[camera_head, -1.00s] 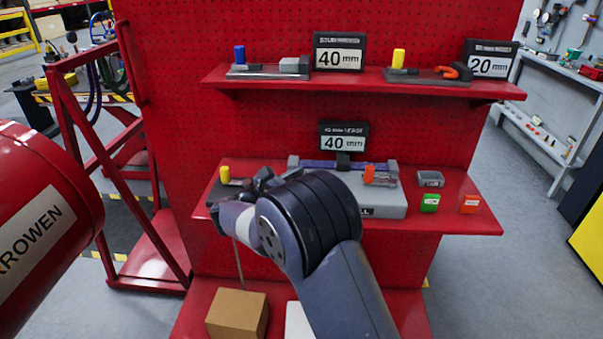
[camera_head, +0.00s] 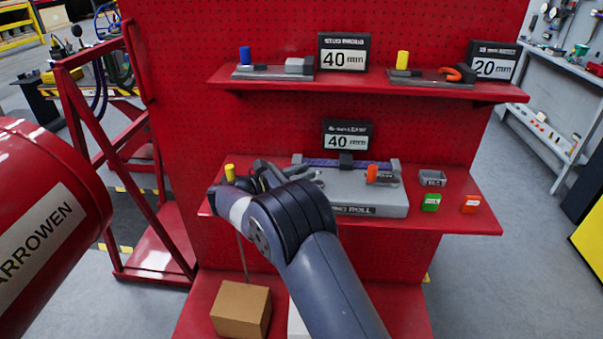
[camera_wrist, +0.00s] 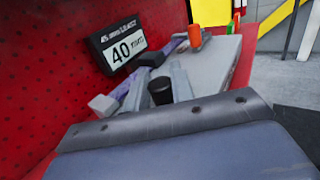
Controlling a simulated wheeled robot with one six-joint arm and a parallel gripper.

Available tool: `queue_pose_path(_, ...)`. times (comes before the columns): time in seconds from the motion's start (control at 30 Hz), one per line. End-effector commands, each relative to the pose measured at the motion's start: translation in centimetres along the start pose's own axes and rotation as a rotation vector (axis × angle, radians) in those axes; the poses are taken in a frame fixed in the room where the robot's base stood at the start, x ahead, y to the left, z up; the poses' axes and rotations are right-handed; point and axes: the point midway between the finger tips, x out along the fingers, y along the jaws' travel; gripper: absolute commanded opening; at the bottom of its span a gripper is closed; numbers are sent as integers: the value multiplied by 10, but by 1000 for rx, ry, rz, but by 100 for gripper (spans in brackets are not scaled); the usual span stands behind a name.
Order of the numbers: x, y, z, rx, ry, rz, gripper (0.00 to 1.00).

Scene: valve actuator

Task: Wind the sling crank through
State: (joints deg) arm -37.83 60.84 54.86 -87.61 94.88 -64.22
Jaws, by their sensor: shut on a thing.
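The grey sling bench (camera_head: 395,205) sits on the lower red shelf with a purple sling (camera_head: 330,164) along its back; the sling also shows in the wrist view (camera_wrist: 170,47). An orange upright part (camera_head: 371,173) stands at its right; it also shows in the wrist view (camera_wrist: 195,37). My gripper (camera_head: 287,177) is at the bench's left end, partly hidden by my wrist. In the wrist view a black round knob (camera_wrist: 161,91) shows between my grey fingers (camera_wrist: 160,84), and they look shut on it. The crank arm below the knob is hidden.
A yellow peg (camera_head: 230,172) stands just left of my wrist. A "40 mm" sign (camera_head: 347,137) stands behind the bench. The upper shelf (camera_head: 400,92) overhangs.

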Motion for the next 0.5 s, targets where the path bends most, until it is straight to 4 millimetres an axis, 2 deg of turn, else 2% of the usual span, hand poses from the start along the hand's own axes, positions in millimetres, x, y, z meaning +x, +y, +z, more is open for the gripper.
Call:
queue_pose_path(0.03, 0, 0, 0, 1, -1, 1, 24)
queue_pose_path(0.3, 0, 0, 0, 1, -1, 1, 44)
queue_pose_path(0.5, 0, 0, 0, 1, -1, 1, 44)
